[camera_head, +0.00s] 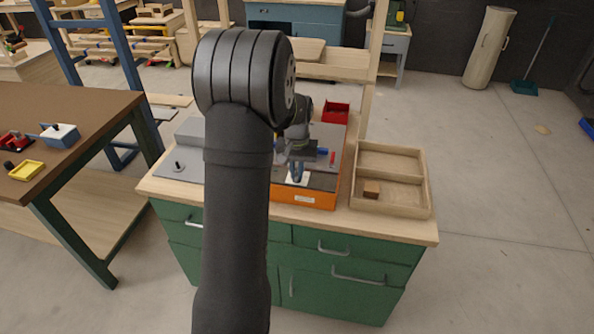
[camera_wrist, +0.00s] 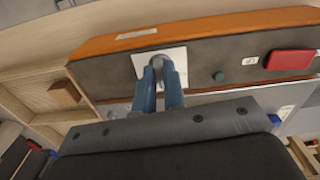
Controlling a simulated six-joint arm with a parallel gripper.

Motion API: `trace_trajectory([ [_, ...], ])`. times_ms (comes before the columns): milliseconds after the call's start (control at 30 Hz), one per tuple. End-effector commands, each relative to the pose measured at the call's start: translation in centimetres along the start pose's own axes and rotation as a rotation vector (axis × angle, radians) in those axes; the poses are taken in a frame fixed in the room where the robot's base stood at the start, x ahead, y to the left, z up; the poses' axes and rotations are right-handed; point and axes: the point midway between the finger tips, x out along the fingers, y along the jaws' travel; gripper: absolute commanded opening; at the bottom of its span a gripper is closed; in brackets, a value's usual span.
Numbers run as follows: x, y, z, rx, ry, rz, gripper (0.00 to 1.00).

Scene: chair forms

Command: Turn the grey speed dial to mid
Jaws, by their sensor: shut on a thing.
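The grey speed dial (camera_wrist: 159,61) sits on a white plate (camera_wrist: 178,53) on the dark top panel of an orange-sided machine (camera_head: 306,198). My gripper (camera_wrist: 160,75) has its two blue fingers closed around the dial, which shows only partly between the fingertips. In the head view my gripper (camera_head: 296,172) reaches down onto the white plate (camera_head: 299,180). The fingers hide most of the dial, and its pointer or scale marks cannot be made out.
On the same panel are a green button (camera_wrist: 219,76) and a red part (camera_wrist: 291,62). A wooden tray (camera_head: 424,190) with a brown block (camera_head: 371,188) stands right of the machine. A red bin (camera_head: 336,112) is behind. My arm hides part of the green cabinet (camera_head: 310,262).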

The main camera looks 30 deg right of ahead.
Motion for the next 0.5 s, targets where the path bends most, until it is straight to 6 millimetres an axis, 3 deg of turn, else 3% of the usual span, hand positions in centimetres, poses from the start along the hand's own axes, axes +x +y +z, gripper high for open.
trace_trajectory([
  [500, -0.11, -0.02, -0.06, 0.096, 0.002, 0.000, 0.00],
])
